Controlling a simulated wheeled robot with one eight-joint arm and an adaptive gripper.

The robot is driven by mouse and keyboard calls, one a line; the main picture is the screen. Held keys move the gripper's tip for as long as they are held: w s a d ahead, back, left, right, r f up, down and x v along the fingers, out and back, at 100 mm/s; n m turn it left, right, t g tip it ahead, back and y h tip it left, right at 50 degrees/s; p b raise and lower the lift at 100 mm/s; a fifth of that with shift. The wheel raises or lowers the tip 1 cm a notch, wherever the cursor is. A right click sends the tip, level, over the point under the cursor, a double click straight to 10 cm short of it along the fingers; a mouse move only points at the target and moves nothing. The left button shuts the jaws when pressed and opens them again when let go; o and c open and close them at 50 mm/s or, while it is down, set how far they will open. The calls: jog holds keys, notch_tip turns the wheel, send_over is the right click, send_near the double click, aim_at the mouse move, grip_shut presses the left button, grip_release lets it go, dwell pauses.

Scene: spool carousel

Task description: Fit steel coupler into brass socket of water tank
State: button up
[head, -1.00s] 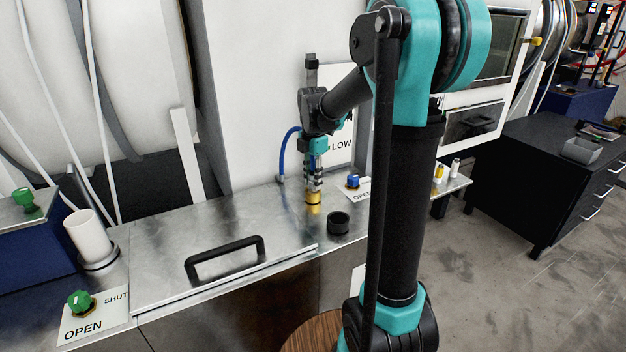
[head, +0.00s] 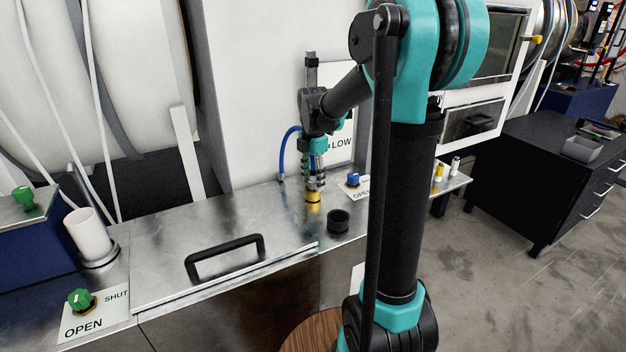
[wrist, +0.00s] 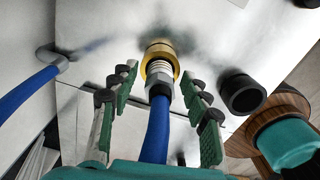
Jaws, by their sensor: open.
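The brass socket (head: 313,197) stands on the steel top of the tank (head: 175,240); it also shows in the wrist view (wrist: 160,50). The steel coupler (wrist: 159,84), on the end of the blue hose (wrist: 157,130), sits at the socket's mouth, in line with it. Its ribbed white nose meets the brass rim; how deep it sits I cannot tell. My gripper (wrist: 160,82) is open, with its green-padded fingers apart on either side of the coupler and hose. In the head view my gripper (head: 315,182) is directly above the socket, pointing down.
A black ring-shaped cup (head: 339,221) stands just right of the socket. A blue valve knob (head: 353,179) is behind it. A lid with a black handle (head: 225,259) lies left. A green knob (head: 80,300) and a white cylinder (head: 88,234) are further left.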

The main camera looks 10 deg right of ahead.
notch_tip(320, 180, up, 12)
jog(key=shift+r, duration=0.25)
dwell(0.5)
